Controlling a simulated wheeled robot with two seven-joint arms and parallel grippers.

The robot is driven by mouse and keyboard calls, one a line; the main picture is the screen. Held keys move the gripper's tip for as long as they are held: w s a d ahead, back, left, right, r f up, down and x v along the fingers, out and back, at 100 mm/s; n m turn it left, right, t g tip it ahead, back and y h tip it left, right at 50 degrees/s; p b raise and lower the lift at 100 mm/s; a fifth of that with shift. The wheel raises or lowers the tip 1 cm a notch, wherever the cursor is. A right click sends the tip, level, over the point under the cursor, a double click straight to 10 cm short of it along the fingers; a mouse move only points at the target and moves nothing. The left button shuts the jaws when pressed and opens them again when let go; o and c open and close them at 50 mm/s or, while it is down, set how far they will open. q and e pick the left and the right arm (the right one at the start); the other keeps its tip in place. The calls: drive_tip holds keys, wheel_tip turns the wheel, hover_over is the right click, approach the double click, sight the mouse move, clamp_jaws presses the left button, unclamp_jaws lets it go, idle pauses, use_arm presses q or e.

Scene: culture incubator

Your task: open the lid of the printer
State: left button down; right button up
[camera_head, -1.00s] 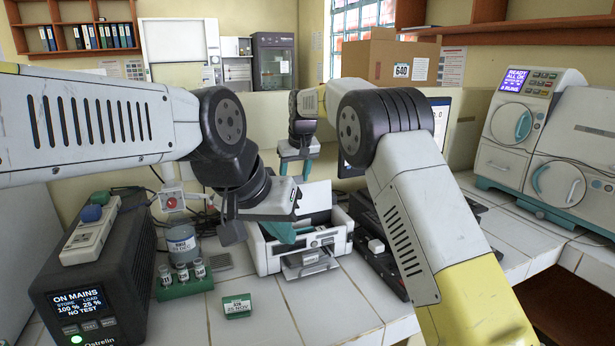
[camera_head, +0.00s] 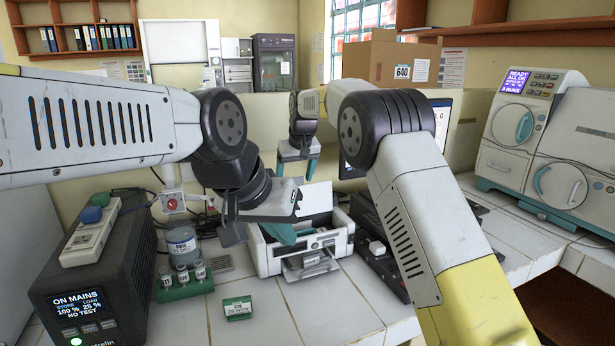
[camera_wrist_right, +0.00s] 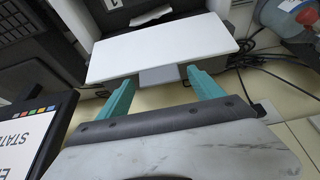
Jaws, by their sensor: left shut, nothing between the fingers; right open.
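The printer (camera_head: 312,241) is a white box on the tiled bench in the middle of the head view. A white panel stands raised at its back (camera_head: 318,197), and its top looks open and dark inside. Whether this panel is the lid I cannot tell. The left gripper (camera_head: 284,236) is shut and empty, its teal fingers low over the printer's top opening; touching or not is unclear. The right gripper (camera_head: 297,170) is open and points down behind the printer. In the right wrist view its teal fingers (camera_wrist_right: 162,88) are apart, near the edge of a white panel (camera_wrist_right: 165,48).
A dark power unit (camera_head: 95,285), a green rack of vials (camera_head: 185,283) and a bottle (camera_head: 181,245) stand left of the printer. A small green-labelled box (camera_head: 238,308) lies in front. A black device (camera_head: 378,250) is close on the right.

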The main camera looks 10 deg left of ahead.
drive_tip(key=v, duration=0.7)
drive_tip(key=shift+r, duration=0.35)
drive_tip(key=shift+s+d, duration=0.1)
drive_tip(key=shift+d, duration=0.05)
drive_tip(key=s+d+r+m, duration=0.1)
drive_tip(key=s+d+r, duration=0.25)
drive_tip(key=d, duration=0.45)
drive_tip(key=s+d+r+m, duration=0.1)
drive_tip(key=s+d+r, duration=0.1)
drive_tip(key=s+d, duration=0.35)
drive_tip(key=s+d+r+m, duration=0.1)
drive_tip(key=s+d+r, duration=0.15)
drive_tip(key=d, duration=0.65)
drive_tip(key=s+d+f+m, duration=0.1)
drive_tip(key=s+d+f, duration=0.2)
drive_tip(key=s, duration=0.5)
drive_tip(key=s+d+f+m+t, duration=0.1)
drive_tip(key=s+d+f, duration=0.2)
drive_tip(key=s+d, duration=0.2)
drive_tip(key=s+d+f+m+t, duration=0.1)
drive_tip(key=s+d+f, duration=0.2)
drive_tip(key=s, duration=0.8)
drive_tip(key=shift+s+d, duration=0.35)
drive_tip(key=shift+d, duration=0.5)
